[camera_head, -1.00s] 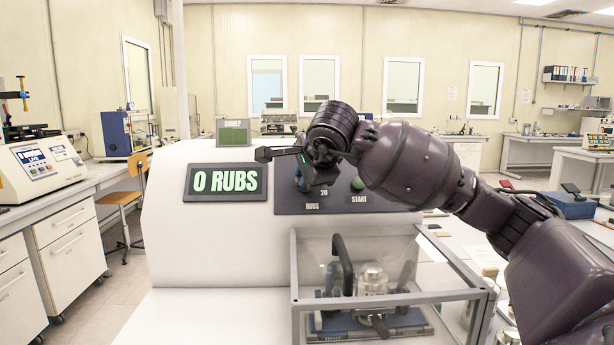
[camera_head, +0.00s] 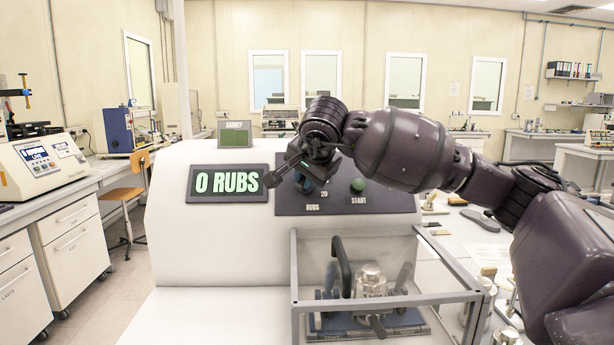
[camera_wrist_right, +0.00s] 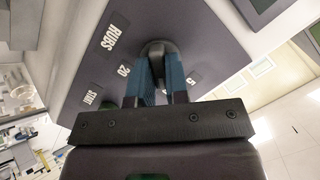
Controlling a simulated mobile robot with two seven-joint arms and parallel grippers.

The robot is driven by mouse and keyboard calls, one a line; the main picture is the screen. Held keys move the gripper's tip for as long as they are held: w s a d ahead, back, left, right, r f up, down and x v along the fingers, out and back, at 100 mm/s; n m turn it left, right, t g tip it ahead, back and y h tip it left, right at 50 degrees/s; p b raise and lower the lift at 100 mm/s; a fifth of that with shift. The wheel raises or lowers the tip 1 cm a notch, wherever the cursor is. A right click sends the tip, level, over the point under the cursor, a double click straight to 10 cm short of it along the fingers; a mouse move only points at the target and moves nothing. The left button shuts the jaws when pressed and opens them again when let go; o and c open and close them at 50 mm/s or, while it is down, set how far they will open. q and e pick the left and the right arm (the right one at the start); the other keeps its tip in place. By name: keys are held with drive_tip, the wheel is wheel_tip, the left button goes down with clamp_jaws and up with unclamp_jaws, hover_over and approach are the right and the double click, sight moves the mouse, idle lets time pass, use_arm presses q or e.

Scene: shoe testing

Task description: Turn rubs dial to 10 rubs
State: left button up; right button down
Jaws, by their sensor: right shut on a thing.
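The rubs dial (camera_wrist_right: 158,54) is a dark knob on the dark control panel (camera_head: 388,201) of the white machine. In the right wrist view, the two blue-lined fingers of my right gripper (camera_wrist_right: 155,75) are closed on the dial, with the marks 20 and 5 showing on either side. In the head view, my right gripper (camera_head: 303,176) is at the panel and hides most of the dial. The display (camera_head: 228,184) reads "0 RUBS". The green start button (camera_head: 357,185) is right of the dial. My left gripper is not in view.
A clear-walled box (camera_head: 297,310) with a metal fixture (camera_head: 370,281) inside stands below the panel. A small green-screen device (camera_head: 235,135) sits on top of the machine. Side benches with instruments stand left and right.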

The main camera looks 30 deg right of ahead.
idle(0.3)
drive_tip(key=c, duration=1.1)
unclamp_jaws()
drive_tip(key=shift+r, duration=0.15)
